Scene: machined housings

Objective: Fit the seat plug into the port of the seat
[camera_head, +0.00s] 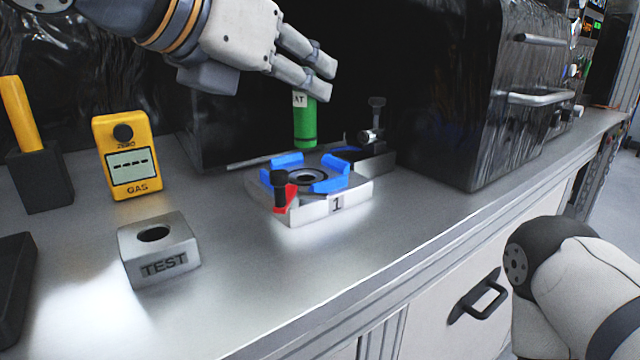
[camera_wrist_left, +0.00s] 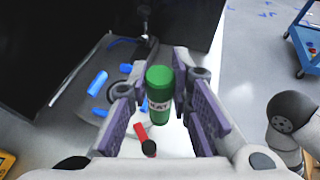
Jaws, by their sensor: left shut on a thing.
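The seat plug (camera_head: 305,122) is a green cylinder with a white label, and the end of the label's word can be read. My left gripper (camera_head: 317,82) is shut on its upper part and holds it upright. The plug also shows between the finger pads in the left wrist view (camera_wrist_left: 160,80). The seat (camera_head: 345,203) is a metal block marked 1, with blue pieces and a red clamp on top. Its round dark port (camera_head: 306,177) faces up. The plug's lower end appears above the port, toward its back side; the exact gap cannot be told. My right gripper is out of view.
A metal TEST block (camera_head: 160,262) with a hole stands front left. A yellow gas meter (camera_head: 127,157) stands behind it. A second fixture (camera_head: 372,150) is behind the seat, near a large black cabinet (camera_head: 455,110). The bench (camera_head: 400,240) is clear right of the seat.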

